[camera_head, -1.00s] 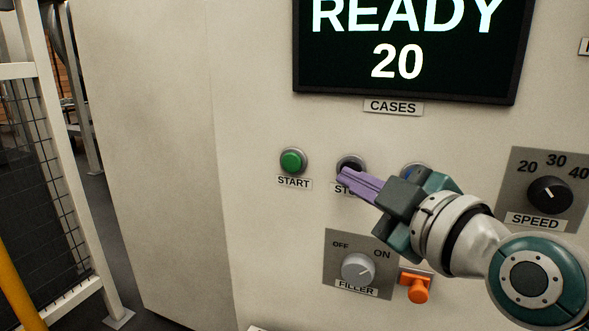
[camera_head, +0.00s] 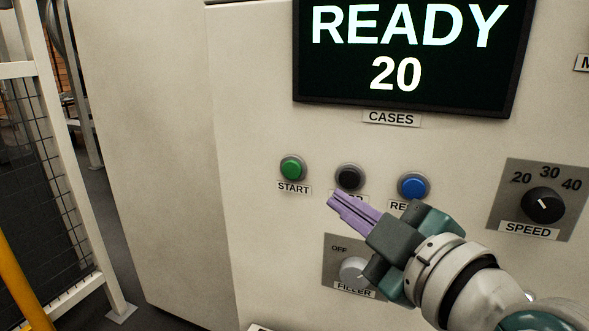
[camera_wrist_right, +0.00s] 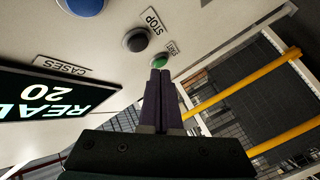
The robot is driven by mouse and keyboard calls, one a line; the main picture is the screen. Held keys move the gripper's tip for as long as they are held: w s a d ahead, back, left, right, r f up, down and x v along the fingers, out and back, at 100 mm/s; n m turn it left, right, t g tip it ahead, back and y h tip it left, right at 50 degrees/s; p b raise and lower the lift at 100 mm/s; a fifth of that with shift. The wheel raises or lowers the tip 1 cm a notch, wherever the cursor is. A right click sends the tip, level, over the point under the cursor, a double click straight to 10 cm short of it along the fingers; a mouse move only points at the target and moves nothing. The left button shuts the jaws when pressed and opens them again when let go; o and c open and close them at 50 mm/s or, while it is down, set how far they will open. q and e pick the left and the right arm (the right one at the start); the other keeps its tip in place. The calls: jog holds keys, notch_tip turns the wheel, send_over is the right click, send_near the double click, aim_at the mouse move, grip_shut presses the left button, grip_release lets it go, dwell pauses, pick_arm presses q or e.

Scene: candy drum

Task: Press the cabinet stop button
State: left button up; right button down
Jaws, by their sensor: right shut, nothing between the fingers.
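The black stop button (camera_head: 349,177) sits on the cabinet face between the green and blue buttons in the head view. Its label is partly hidden by my right gripper. My right gripper (camera_head: 333,199) is shut and empty, its purple fingers pointing up and left. The fingertips are below and slightly left of the stop button in the picture and look apart from it. In the right wrist view the stop button (camera_wrist_right: 136,40) and its label show above the shut fingers (camera_wrist_right: 160,73). My left gripper is not in view.
The green start button (camera_head: 292,169) is on the left and the blue button (camera_head: 412,187) on the right. The filler knob (camera_head: 355,271) is partly behind my gripper. The speed knob (camera_head: 543,204) is at right. The screen (camera_head: 410,50) reads READY 20. A mesh fence (camera_head: 50,180) stands at left.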

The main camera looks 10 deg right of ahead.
jog(key=shift+s+a+p, duration=0.4)
jog(key=shift+s+a, duration=0.25)
jog(key=shift+s, duration=0.3)
